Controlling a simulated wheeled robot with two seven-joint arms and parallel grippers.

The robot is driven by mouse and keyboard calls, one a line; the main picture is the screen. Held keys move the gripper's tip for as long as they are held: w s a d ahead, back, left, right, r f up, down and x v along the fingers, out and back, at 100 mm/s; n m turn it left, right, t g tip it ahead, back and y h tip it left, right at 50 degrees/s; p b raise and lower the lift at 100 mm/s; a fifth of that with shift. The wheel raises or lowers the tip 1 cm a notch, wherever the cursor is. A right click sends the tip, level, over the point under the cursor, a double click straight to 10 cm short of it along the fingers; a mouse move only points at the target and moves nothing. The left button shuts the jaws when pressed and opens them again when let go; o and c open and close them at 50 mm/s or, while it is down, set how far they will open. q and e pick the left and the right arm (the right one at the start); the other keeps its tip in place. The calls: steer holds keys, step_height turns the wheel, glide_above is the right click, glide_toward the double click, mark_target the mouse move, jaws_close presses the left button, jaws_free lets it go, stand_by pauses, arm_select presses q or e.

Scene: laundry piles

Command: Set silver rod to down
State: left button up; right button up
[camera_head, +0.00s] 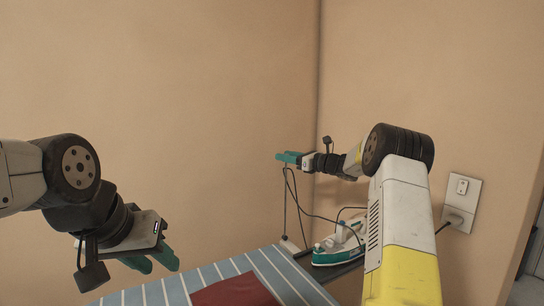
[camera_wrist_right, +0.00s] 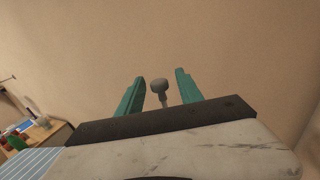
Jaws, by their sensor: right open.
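A thin silver rod (camera_head: 285,205) stands upright at the far end of the ironing board (camera_head: 213,275). Its top is hidden at my right gripper (camera_head: 282,156) in the head view. In the right wrist view, the rod's round grey knob (camera_wrist_right: 159,86) shows between the two teal fingers of my right gripper (camera_wrist_right: 160,78). These fingers are open, with a gap on both sides of the knob. My left gripper (camera_head: 152,262) is at the lower left, its teal fingers apart and empty, left of the board and away from the rod.
A white and teal iron (camera_head: 338,246) rests on a dark stand right of the rod. A dark cord (camera_head: 318,214) loops beside the rod and iron. A red cloth (camera_head: 235,291) lies on the striped board. Beige walls meet behind; a socket (camera_head: 461,197) is at right.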

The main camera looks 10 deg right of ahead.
steer(key=shift+x, duration=1.65)
steer(key=shift+c, duration=0.4)
jaws_close()
